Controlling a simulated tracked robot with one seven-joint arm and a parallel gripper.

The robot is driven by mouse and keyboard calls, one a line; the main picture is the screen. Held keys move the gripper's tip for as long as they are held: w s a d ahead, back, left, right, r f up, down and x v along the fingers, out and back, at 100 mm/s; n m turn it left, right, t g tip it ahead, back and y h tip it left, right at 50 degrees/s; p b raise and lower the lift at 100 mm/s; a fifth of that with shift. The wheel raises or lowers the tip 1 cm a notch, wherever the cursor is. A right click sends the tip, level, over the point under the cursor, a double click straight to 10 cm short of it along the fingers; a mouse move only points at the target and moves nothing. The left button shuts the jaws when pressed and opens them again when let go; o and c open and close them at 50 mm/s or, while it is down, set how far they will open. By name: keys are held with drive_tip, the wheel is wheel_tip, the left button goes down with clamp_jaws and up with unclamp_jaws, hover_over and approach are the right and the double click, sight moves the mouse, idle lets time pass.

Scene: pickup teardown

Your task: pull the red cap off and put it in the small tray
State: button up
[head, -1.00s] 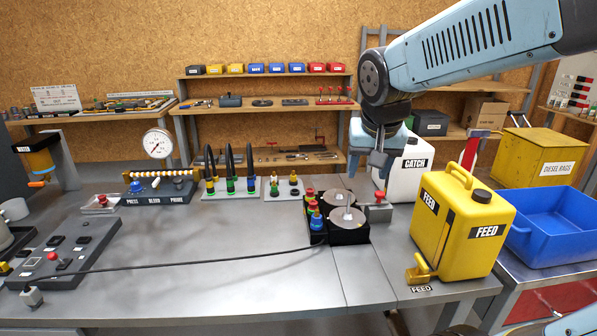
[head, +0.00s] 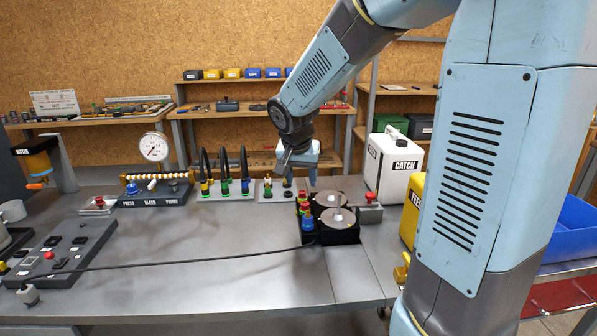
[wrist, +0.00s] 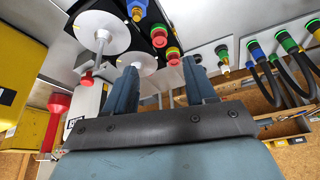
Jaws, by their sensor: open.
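Red caps sit on the black block (head: 343,237) with two metal discs, in a row along its left side beside a blue one. The upper red cap (head: 303,197) shows in the head view. In the wrist view, two red caps (wrist: 173,55) (wrist: 159,37) stand close beyond the fingers. I cannot tell which is the task's cap. My gripper (head: 302,178) is over the block's back left, and its open fingers (wrist: 161,85) hold nothing visible. A small grey tray-like piece (head: 98,205) with a red top sits at the left; I cannot tell if it is the small tray.
A two-connector plate (head: 277,195) and a hose plate (head: 227,192) stand left of the block. A grey block with a red knob (head: 371,197) and a white CATCH can (head: 394,165) stand right.

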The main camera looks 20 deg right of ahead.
sight(304, 204)
drive_tip(key=x, duration=1.1)
drive_tip(key=shift+f, duration=0.25)
clamp_jaws()
idle(0.5)
drive_tip(key=shift+r, duration=1.1)
idle(0.3)
drive_tip(key=shift+r, duration=1.95)
